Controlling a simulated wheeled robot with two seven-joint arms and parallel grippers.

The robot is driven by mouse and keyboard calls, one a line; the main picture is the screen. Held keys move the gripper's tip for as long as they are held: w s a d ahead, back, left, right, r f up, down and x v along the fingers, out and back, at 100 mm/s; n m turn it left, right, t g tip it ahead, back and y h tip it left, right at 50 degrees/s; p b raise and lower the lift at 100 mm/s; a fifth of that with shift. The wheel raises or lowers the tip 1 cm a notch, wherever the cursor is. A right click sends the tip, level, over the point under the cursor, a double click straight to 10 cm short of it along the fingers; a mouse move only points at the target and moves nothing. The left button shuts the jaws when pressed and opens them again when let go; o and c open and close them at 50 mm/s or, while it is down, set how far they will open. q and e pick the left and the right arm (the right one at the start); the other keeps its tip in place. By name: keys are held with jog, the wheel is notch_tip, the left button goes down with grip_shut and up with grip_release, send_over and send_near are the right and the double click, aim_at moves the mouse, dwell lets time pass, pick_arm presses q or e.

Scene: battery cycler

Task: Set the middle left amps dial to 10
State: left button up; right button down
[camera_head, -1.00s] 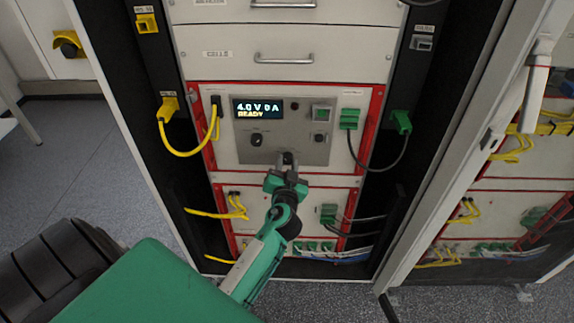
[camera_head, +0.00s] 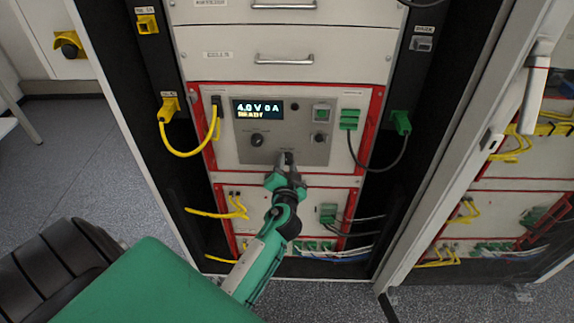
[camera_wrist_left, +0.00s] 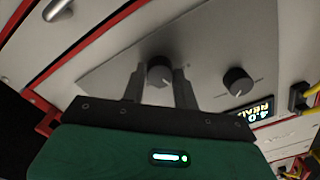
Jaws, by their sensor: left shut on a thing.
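A grey control panel (camera_head: 265,157) with a lit display (camera_head: 258,108) reads 4.0 V 0 A, with READY under it. My left gripper (camera_head: 288,161) is at the panel's lower middle, with its fingers on either side of a dark dial. The left wrist view shows this dial (camera_wrist_left: 160,70) between the two fingers, with a pale pointer line on its face. A second dark dial (camera_head: 257,140) is up and left, below the display; it also shows in the left wrist view (camera_wrist_left: 237,82). Dial labels are too small to read. My right gripper is not in view.
A yellow cable (camera_head: 189,153) hangs left of the panel and a black cable (camera_head: 377,168) hangs right, from green plugs (camera_head: 349,119). A small button or knob (camera_head: 320,139) is at the panel's right. Drawers (camera_head: 285,60) are above. The cabinet door (camera_head: 470,150) stands open right.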

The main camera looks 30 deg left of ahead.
pick_arm(q)
jog(key=o, duration=1)
jog(key=shift+c, duration=0.2)
jog(key=shift+s+d+f, duration=0.1)
jog(key=shift+s+d, duration=0.2)
jog(key=shift+s, duration=0.15)
jog(key=b+v, duration=0.3)
jog(key=v, duration=0.9)
jog(key=shift+s, duration=0.4)
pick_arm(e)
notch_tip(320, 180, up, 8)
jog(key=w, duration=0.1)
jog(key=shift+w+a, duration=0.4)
pick_arm(q)
jog(key=shift+d, duration=0.15)
